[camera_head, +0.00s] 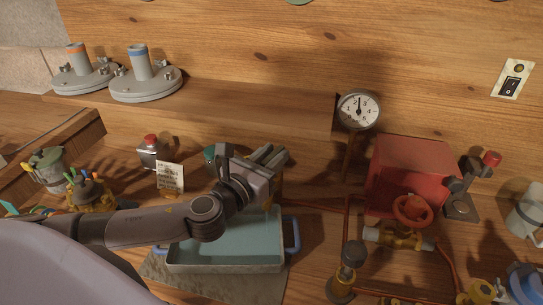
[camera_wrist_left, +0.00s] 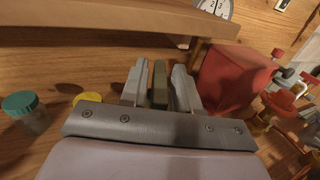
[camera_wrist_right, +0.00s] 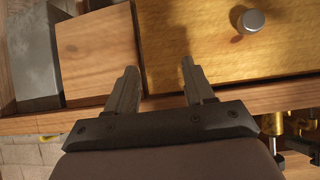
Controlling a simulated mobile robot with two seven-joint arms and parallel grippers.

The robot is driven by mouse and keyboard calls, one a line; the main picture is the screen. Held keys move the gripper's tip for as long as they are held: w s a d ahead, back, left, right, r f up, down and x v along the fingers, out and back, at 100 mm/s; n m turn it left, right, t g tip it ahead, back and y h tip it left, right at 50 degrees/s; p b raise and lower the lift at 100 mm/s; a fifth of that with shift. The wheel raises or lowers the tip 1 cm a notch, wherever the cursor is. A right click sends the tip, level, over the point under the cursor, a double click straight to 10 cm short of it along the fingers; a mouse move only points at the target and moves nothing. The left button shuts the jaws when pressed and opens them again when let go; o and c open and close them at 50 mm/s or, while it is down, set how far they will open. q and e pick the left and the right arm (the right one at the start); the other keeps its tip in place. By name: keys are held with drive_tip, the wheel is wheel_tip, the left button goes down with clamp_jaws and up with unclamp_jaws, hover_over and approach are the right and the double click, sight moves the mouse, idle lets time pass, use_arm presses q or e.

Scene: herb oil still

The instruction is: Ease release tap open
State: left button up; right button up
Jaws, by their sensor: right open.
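A red handwheel (camera_head: 412,208) sits on a brass valve with pale pipe ends (camera_head: 398,238) in front of the red box. Which fitting is the release tap I cannot tell. My left gripper (camera_head: 270,156) is above the back of the blue tray, well left of the handwheel. In the left wrist view its fingers (camera_wrist_left: 159,85) are partly closed around a narrow olive-dark piece (camera_wrist_left: 158,84), apparently gripping it. My right gripper (camera_wrist_right: 162,88) is open and empty over wood; it is not seen in the head view.
A blue tray (camera_head: 225,268) lies under my left arm. The red box (camera_head: 410,165), a pressure gauge (camera_head: 358,110) and copper pipes (camera_head: 312,205) stand to the right. A brass fitting with a dark knob (camera_head: 347,275) is at the front. Two grey lids (camera_head: 146,84) rest on the shelf.

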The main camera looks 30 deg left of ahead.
idle(0.3)
use_arm(q)
drive_tip(key=shift+s+a+b, duration=0.2)
drive_tip(key=shift+s+b, duration=0.2)
drive_tip(key=shift+s, duration=1.4)
drive_tip(key=shift+s+a+b, duration=0.15)
drive_tip(key=shift+s+b, duration=0.2)
drive_tip(key=shift+s, duration=1.4)
